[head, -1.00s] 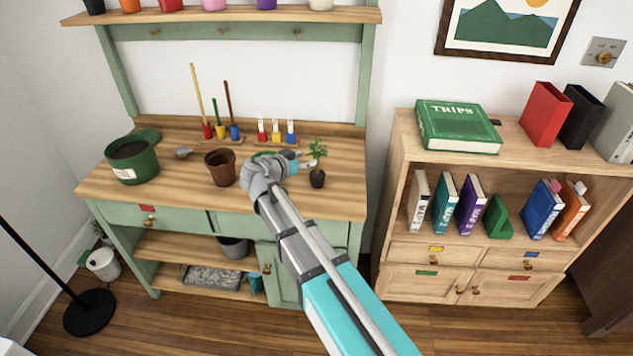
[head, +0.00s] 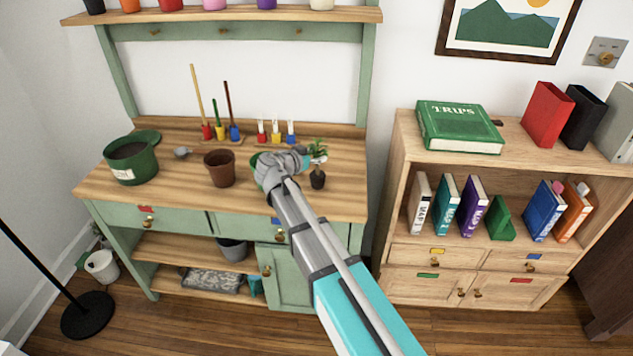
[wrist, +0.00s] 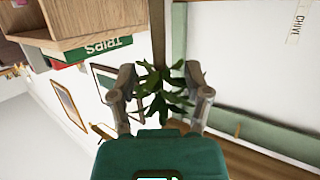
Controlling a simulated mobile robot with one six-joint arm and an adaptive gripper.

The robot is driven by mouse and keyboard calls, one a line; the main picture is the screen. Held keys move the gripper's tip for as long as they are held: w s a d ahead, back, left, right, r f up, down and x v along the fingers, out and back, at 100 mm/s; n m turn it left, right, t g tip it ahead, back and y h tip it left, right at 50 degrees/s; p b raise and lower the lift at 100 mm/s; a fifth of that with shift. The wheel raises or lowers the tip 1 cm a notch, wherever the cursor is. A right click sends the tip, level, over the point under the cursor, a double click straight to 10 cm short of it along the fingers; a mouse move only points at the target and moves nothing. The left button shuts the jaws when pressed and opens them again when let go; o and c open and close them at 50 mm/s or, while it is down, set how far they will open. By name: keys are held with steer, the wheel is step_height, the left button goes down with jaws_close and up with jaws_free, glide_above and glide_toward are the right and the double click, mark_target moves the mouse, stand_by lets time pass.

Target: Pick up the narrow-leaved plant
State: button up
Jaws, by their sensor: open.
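A small plant with narrow green leaves (head: 317,150) stands in a little dark pot (head: 318,181) near the right end of the wooden potting bench (head: 250,207). My gripper (head: 309,160) is at the plant's left side in the head view, above the bench top. In the wrist view, the narrow-leaved plant (wrist: 164,88) shows its leaves between the two spread fingers of my gripper (wrist: 161,85). The fingers are open, one on each side of the leaves. Whether they touch the leaves I cannot tell. The pot is hidden in the wrist view.
A brown pot (head: 220,169) and a green planter (head: 131,160) stand left on the bench. Tools in coloured holders (head: 220,131) and small coloured pots with white labels (head: 276,133) stand behind. A bookcase (head: 400,160) is to the right.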

steer(key=shift+w+d+f, duration=0.2)
steer(key=shift+w+d, duration=0.2)
steer(key=shift+w, duration=0.15)
jaws_close()
stand_by(0.4)
